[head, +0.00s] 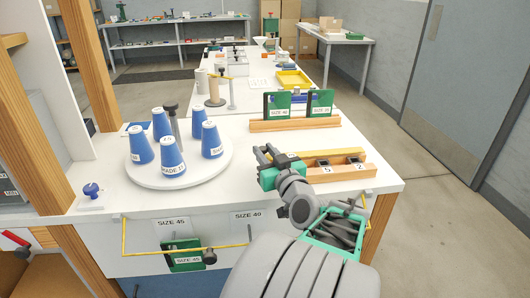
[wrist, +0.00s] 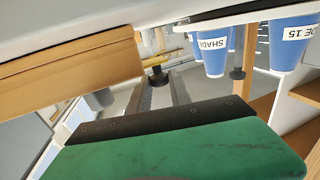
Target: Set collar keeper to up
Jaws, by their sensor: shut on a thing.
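No part is marked as the collar keeper, and I cannot tell which one it is. A stand (head: 215,90) with a dark top and a yellow bar is at the back of the near table. In the wrist view a black knob (wrist: 158,78) shows between my fingertips, with yellow behind it; it looks like this stand's top, farther off. My gripper (head: 262,152) is above the table, right of the turntable, pointing away; it also shows in the wrist view (wrist: 158,86). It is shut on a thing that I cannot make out. A dark-topped post (head: 171,112) stands on the turntable.
A round turntable (head: 194,178) carries several blue cups (head: 172,157). A wooden rail (head: 294,124) holds two green plates. A wooden block (head: 340,174) with dark pieces lies right of my gripper. A yellow bar (head: 150,252) runs along the table front by another green plate (head: 183,258).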

